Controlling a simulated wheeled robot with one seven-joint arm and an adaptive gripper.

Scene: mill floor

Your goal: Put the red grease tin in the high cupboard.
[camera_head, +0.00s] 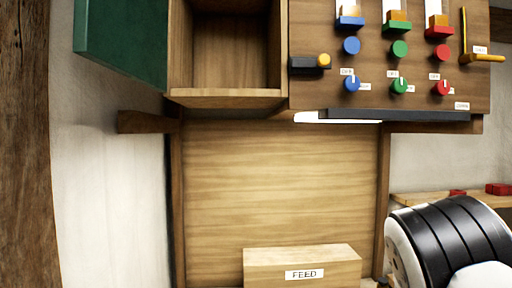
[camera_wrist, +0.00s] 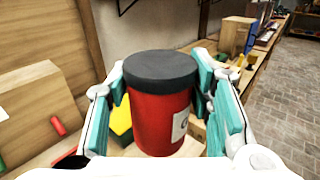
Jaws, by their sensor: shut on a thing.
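The red grease tin (camera_wrist: 158,118) has a dark grey lid and a pale label. It stands upright in the wrist view between the teal pads of my gripper (camera_wrist: 160,92), which is shut on it. A wooden surface shows below the tin; I cannot tell whether they touch. The high cupboard (camera_head: 224,98) is at the upper left of the head view. Its green door (camera_head: 122,42) is swung open to the left, and the visible part of its inside is bare. The tin and gripper do not show in the head view.
A panel (camera_head: 470,70) with coloured knobs and switches adjoins the cupboard's right side. A dark ledge (camera_head: 395,115) runs below it. A wooden box labelled FEED (camera_head: 302,266) is at the bottom middle. A side shelf (camera_head: 430,197) holds red items.

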